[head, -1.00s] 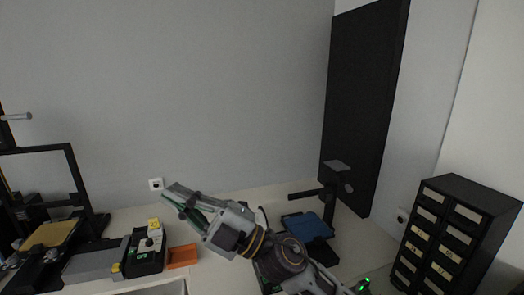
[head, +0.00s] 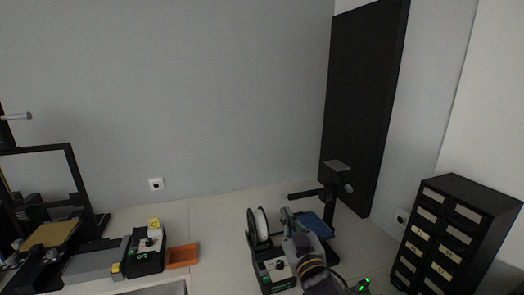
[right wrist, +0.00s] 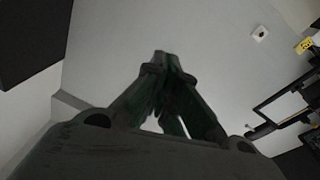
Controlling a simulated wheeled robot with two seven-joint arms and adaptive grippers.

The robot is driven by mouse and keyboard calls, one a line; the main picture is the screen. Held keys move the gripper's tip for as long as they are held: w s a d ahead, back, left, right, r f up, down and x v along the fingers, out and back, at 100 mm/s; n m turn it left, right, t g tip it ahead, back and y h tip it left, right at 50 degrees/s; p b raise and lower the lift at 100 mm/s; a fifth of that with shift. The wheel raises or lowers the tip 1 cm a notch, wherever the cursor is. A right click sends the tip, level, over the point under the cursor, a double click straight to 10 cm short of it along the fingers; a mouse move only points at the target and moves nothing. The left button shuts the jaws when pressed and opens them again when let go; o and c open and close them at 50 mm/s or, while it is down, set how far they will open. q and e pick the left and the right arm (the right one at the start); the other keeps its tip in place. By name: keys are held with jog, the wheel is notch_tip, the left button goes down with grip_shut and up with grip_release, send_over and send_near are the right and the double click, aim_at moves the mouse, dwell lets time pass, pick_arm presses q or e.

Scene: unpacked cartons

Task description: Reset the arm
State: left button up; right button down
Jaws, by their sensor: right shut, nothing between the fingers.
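My right gripper (head: 286,213) is in the lower middle of the head view, in front of a dark stand with a blue plate (head: 316,224). It points up and away, apart from the table. In the right wrist view its fingers (right wrist: 160,56) meet at the tips with nothing between them. My right arm comes in from the bottom of the head view and hides part of the table. My left gripper does not show in any view.
A white spool on a black device (head: 272,270) stands just left of my right arm. A 3D printer (head: 45,200), a black box (head: 146,252) and an orange tray (head: 183,256) are at left. A black drawer cabinet (head: 455,235) is at right. Table between tray and spool is clear.

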jog(key=s+d+f+m+g+h, duration=0.1)
jog(key=s+d+f+g, duration=0.3)
jog(key=f, duration=0.4)
jog(key=s+d+f+m+g+h, duration=0.25)
jog(key=s+d+f, duration=0.2)
jog(key=f, duration=0.35)
jog(key=s+d+f+g+h, duration=0.1)
jog(key=s+d+f+g, duration=0.35)
jog(key=f, duration=0.45)
jog(key=s+d+f+g, duration=0.2)
jog(key=s+f+g, duration=0.3)
jog(key=s, duration=0.6)
jog(key=s+f+p, duration=0.3)
jog(key=f, duration=2.9)
jog(key=s+d+f+g+p, duration=0.1)
jog(key=s+d+f, duration=0.1)
jog(key=s+f, duration=0.6)
jog(key=s+d+f+p, duration=0.1)
jog(key=s+d+f, duration=0.1)
jog(key=s+f, duration=0.6)
jog(key=shift+s+d+f+g, duration=0.2)
jog(key=shift+s+g, duration=0.2)
jog(key=shift+s, duration=2.8)
